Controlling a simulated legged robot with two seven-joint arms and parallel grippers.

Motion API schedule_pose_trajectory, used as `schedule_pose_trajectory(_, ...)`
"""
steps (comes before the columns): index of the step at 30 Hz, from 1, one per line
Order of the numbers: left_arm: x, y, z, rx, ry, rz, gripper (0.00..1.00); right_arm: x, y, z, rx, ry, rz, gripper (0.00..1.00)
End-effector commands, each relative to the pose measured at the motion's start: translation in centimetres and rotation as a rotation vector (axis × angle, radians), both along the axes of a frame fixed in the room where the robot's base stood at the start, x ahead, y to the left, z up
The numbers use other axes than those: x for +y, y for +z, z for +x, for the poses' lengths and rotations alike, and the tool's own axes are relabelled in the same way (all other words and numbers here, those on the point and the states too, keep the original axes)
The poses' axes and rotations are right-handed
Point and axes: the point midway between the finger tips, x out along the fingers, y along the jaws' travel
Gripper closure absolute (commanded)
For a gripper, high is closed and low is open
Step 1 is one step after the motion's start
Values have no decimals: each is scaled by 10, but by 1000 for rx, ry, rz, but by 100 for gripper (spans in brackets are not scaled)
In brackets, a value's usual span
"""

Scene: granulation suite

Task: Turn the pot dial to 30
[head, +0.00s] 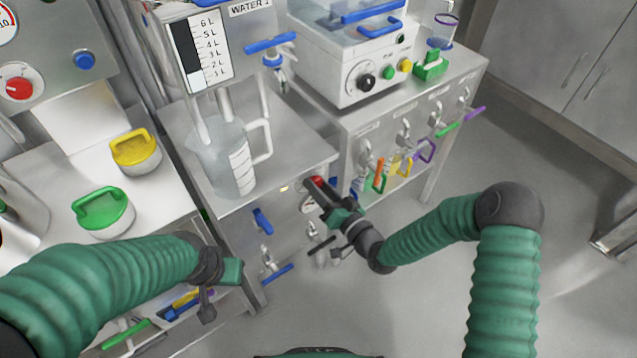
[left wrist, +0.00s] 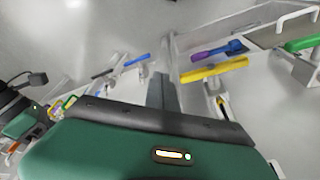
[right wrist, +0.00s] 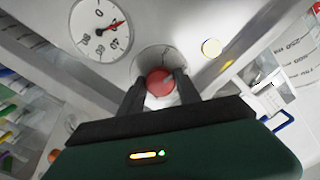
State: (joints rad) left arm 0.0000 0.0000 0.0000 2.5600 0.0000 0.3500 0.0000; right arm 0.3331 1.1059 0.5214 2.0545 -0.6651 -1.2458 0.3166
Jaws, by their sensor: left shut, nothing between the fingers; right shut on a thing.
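My right gripper (head: 322,193) is at the front of the cabinet below the clear jug, with its fingers shut on a red knob (head: 316,181). In the right wrist view the red knob (right wrist: 159,82) sits between the two fingertips (right wrist: 160,85). Beside it is a round white dial (right wrist: 100,28) with a red needle and printed numbers. The needle points up and right in that view; I cannot read its exact value. My left gripper (head: 207,305) is shut and empty, hanging over the lower left side; its fingers (left wrist: 160,92) also show in the left wrist view.
A clear jug (head: 222,165) stands on the bench above. Green (head: 102,211) and yellow (head: 135,150) lidded pots are at left. Several coloured handles (head: 380,172) hang at right.

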Motion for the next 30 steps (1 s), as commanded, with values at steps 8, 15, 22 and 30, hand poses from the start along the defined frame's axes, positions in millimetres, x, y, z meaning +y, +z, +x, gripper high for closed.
schedule_pose_trajectory(8, 0, 13, 0, 0, 0, 0, 100, -2, -1, 0, 124, -4, 162, 100)
schedule_pose_trajectory(15, 0, 17, 0, 0, 0, 0, 100, -2, -3, 0, 186, -6, 243, 100)
schedule_pose_trajectory(22, 0, 18, 0, 0, 0, 0, 100, -2, -4, 0, 208, -6, 272, 100)
schedule_pose_trajectory(30, 0, 18, 0, 0, 0, 0, 100, -2, -4, 0, 210, -6, 274, 100)
